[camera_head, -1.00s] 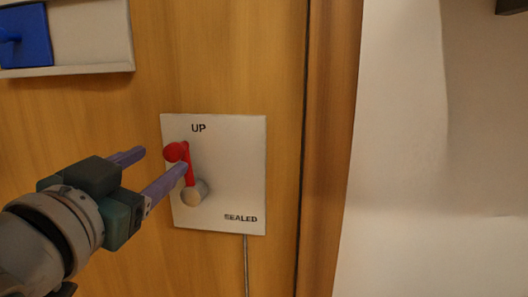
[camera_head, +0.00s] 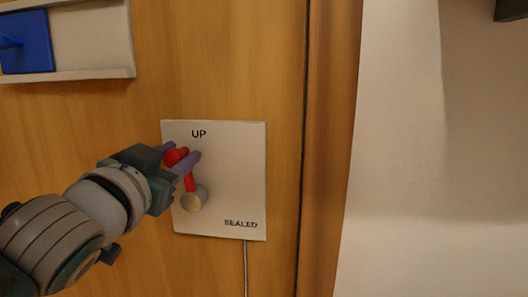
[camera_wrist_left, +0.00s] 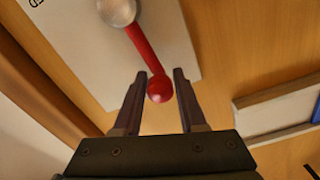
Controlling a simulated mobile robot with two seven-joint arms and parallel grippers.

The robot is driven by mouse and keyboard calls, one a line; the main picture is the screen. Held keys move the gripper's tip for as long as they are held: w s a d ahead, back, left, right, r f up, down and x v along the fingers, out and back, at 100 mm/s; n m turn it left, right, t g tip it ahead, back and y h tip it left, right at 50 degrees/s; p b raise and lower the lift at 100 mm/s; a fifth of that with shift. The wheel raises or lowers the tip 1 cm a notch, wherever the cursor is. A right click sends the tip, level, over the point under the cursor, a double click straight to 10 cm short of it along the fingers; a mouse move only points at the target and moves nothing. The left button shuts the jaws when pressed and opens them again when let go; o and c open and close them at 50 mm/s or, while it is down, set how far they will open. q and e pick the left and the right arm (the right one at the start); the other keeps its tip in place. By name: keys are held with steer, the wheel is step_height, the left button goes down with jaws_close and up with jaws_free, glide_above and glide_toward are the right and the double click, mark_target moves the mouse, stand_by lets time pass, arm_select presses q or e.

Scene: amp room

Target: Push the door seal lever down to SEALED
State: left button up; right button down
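The red door seal lever (camera_head: 189,182) points up from its round grey pivot (camera_head: 194,200) on a white plate (camera_head: 232,180). The plate reads UP at the top and SEALED at the lower right. My left gripper (camera_head: 182,153) is at the lever's upper end, its fingers on either side of the red knob. In the left wrist view the red ball knob (camera_wrist_left: 160,89) sits between the two open fingertips (camera_wrist_left: 159,78), with a gap visible to each side. Whether either finger touches it I cannot tell. My right gripper is not in view.
A blue panel with a knob (camera_head: 27,45) sits in a pale frame (camera_head: 90,40) on the wooden door, upper left. A wooden door frame (camera_head: 331,150) and a pale wall (camera_head: 440,150) are to the right. A thin cable (camera_head: 246,265) hangs below the plate.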

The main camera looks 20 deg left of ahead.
arm_select(q)
jaws_close()
stand_by(1.0)
